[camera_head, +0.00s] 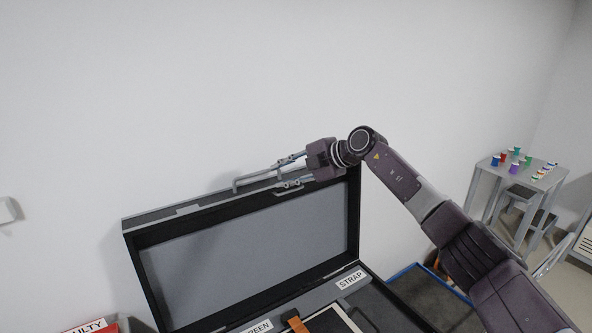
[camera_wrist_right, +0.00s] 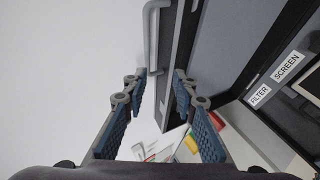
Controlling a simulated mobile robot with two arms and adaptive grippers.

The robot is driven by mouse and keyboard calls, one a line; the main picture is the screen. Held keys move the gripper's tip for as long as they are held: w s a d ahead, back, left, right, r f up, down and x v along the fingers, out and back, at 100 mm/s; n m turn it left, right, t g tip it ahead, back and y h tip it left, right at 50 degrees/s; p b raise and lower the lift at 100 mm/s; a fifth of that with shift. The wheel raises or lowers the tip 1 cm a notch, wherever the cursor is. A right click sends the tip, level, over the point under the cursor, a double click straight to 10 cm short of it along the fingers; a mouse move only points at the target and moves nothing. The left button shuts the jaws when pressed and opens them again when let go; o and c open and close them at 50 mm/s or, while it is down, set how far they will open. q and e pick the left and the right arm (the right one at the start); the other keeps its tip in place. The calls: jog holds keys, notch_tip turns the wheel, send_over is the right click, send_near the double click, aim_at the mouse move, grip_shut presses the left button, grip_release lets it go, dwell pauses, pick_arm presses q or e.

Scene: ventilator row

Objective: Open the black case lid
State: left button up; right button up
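The black case lid (camera_head: 240,240) stands raised, its grey inner face toward me. A grey bar handle (camera_head: 252,178) sits on the lid's top edge; the handle also shows in the right wrist view (camera_wrist_right: 153,38). My right gripper (camera_head: 281,175) is at the handle's right end. In the right wrist view its two fingers (camera_wrist_right: 160,78) are apart, with the handle's end at the gap between the tips. I cannot tell whether a finger touches it. My left gripper is not in view.
The case's lower part (camera_head: 385,304) holds compartments labelled STRAP and SCREEN. A blue-edged tray (camera_head: 412,268) lies right of it. A red box (camera_head: 105,328) is at lower left. A small table (camera_head: 542,178) with several coloured cups stands far right. A white wall is behind.

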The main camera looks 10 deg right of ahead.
jog(key=v, duration=0.4)
jog(key=shift+s+d+r, duration=0.2)
jog(key=shift+s+d, duration=0.05)
